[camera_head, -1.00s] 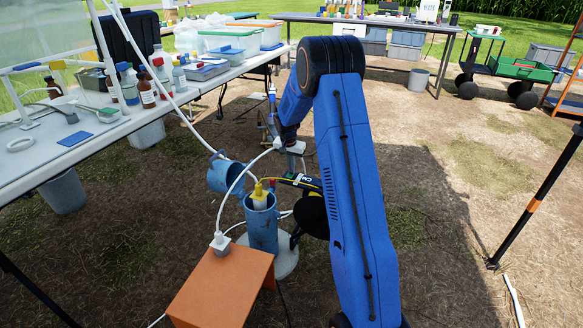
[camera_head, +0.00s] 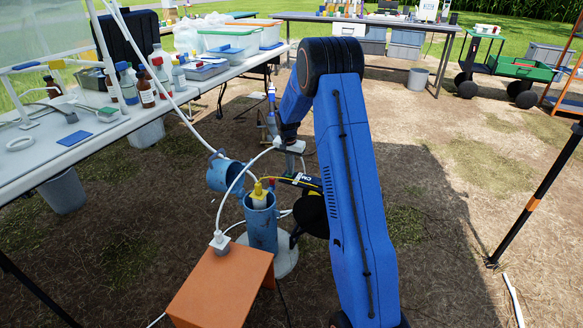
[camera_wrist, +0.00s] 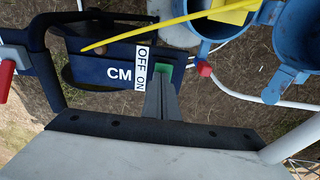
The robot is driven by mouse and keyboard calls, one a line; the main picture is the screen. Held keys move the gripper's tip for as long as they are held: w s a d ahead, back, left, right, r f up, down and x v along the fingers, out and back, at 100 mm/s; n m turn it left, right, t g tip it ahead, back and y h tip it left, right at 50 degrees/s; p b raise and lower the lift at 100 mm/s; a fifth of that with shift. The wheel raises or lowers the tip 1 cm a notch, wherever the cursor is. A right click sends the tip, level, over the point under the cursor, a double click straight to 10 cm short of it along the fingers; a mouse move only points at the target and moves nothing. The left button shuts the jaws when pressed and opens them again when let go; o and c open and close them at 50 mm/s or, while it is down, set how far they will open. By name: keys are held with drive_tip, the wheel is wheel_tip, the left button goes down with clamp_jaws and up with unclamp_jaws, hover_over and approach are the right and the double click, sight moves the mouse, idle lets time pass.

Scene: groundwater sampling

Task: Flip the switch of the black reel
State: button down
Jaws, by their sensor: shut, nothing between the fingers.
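The black reel (camera_head: 309,217) stands beside the blue well casing (camera_head: 262,224), partly hidden by my arm. Its dark panel (camera_wrist: 100,70) carries the letters CM and a white OFF/ON label (camera_wrist: 141,68) in the wrist view. A small green switch (camera_wrist: 163,72) sits next to the label, near its ON end. My gripper (camera_wrist: 162,88) is shut and empty, with its tips right at the green switch and covering part of it. I cannot tell whether they touch it or which way the switch is set.
A yellow cap (camera_head: 258,192) and yellow cable are at the casing's mouth, and the casing's blue lid (camera_head: 224,176) hangs open. A white hose arcs nearby. An orange box (camera_head: 222,288) stands in front. Tables (camera_head: 60,160) with bottles are at left and back.

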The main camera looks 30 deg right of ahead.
drive_tip(key=shift+s+a+f, duration=0.25)
drive_tip(key=shift+s+f, duration=0.05)
drive_tip(key=shift+f, duration=0.05)
wheel_tip(320, 180, up, 14)
drive_tip(key=shift+s+a+r, duration=0.25)
drive_tip(key=shift+a, duration=0.2)
idle(0.4)
drive_tip(key=shift+w+a+r+t+h, duration=0.1)
drive_tip(key=shift+t+h, duration=0.2)
drive_tip(key=shift+h, duration=0.1)
approach(288, 176)
drive_tip(key=w+d+f, duration=0.1)
drive_tip(key=f, duration=0.1)
drive_tip(key=d+f, duration=0.1)
drive_tip(key=f, duration=0.1)
drive_tip(key=w+d+f, duration=0.1)
drive_tip(key=f, duration=0.1)
drive_tip(key=shift+w+d, duration=0.3)
drive_tip(key=shift+d, duration=0.1)
